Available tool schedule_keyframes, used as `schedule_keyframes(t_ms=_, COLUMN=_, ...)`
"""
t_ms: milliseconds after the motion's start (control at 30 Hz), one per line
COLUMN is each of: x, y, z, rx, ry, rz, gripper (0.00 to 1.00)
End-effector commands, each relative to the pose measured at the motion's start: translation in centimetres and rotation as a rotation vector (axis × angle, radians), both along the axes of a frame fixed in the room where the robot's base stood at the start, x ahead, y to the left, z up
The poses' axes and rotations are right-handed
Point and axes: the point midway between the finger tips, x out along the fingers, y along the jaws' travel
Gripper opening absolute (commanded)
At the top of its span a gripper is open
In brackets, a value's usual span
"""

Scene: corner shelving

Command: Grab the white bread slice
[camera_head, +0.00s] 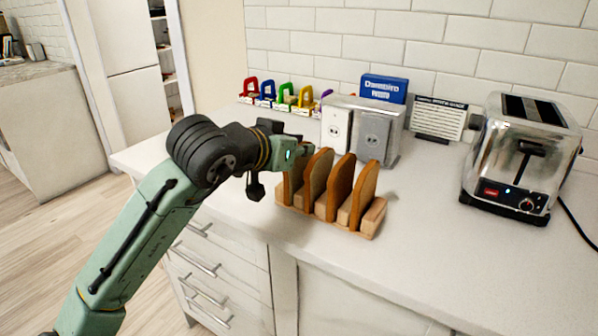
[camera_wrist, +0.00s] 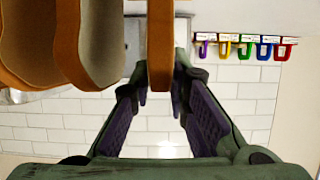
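Several bread slices with brown crusts stand upright in a wooden rack (camera_head: 369,222) on the counter. The leftmost slice (camera_head: 291,188) is at my gripper (camera_head: 300,152), which partly hides it. In the wrist view my gripper (camera_wrist: 160,85) has its two fingers apart, one on each side of a slice seen edge-on (camera_wrist: 160,45). Narrow gaps seem to show beside that slice, so I see no clear grip. I cannot tell which slice is the white one.
A chrome toaster (camera_head: 520,155) stands at the right. Behind the rack are a metal box with an outlet (camera_head: 372,135), a blue box (camera_head: 384,89) and a sign (camera_head: 438,119). Coloured padlocks (camera_head: 285,97) line the wall. The counter front right of the rack is clear.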

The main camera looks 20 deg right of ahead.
Motion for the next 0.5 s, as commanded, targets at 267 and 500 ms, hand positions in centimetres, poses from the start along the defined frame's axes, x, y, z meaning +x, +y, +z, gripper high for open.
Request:
schedule_keyframes(t_ms=267, x=-0.01, y=0.01, z=0.01, rx=0.0, ry=0.0, rz=0.0, gripper=0.0)
schedule_keyframes(t_ms=500, x=-0.01, y=0.01, z=0.03, rx=0.0, ry=0.0, rz=0.0, gripper=0.0)
